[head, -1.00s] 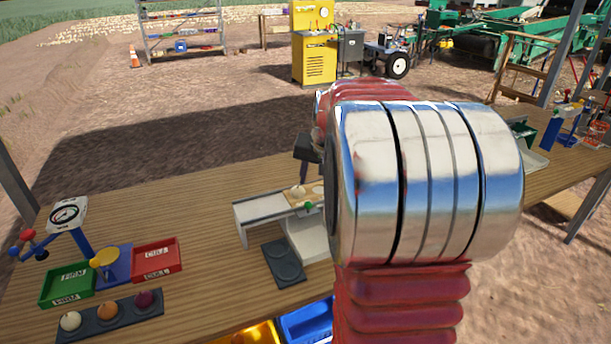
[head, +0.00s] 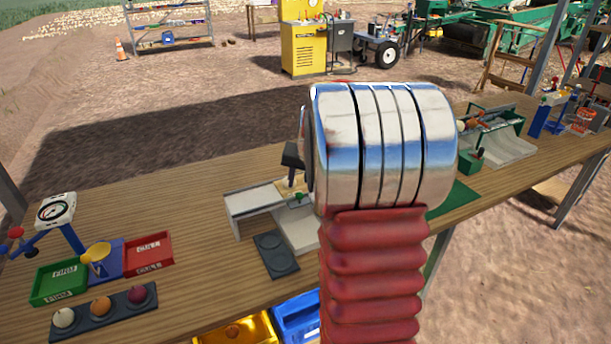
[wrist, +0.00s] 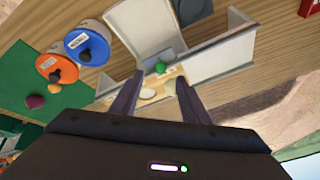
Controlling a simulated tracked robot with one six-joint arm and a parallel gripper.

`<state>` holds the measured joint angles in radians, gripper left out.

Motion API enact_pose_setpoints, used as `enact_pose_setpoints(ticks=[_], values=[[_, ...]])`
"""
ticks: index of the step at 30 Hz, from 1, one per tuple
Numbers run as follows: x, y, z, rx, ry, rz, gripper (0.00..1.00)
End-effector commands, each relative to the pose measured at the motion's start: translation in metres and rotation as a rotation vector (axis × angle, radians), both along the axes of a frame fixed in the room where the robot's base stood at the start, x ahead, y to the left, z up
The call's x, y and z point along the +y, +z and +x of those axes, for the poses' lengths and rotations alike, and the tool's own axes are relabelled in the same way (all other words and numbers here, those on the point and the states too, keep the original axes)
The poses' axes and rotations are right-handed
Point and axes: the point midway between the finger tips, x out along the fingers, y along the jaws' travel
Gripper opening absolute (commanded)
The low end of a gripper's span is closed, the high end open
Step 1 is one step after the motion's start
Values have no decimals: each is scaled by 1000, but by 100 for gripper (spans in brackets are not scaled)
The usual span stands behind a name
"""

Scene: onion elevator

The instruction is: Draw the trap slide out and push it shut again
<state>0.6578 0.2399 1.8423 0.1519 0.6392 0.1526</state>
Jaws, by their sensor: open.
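The trap slide is a pale wooden plate (wrist: 172,80) with a green knob (wrist: 159,67), set in a white trough unit (wrist: 225,50). In the head view the white unit (head: 252,200) and green knob (head: 298,197) show beside my arm, which hides the unit's right part. A round pale spot or disc shows on the plate in the wrist view. My gripper (wrist: 158,78) is open, its dark fingers spread on either side of the plate near the knob. I cannot tell whether they touch anything. In the head view my arm mostly hides the gripper.
Left on the bench (head: 180,192) are a green tray (head: 60,284), a red tray (head: 148,251), a dial gauge (head: 56,210) and a dark onion rack (head: 105,310). A dark pad (head: 275,254) lies before the unit. Blue (wrist: 87,46) and orange (wrist: 57,67) round-topped containers stand nearby.

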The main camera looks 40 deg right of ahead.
Motion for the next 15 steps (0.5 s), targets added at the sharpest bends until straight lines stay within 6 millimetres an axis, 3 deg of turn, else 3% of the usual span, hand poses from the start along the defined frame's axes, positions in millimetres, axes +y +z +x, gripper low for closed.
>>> enact_pose_setpoints(ticks=[9,15], values=[[-7,-41,17,1,0,2,41],[-11,-56,24,-1,0,1,41]])
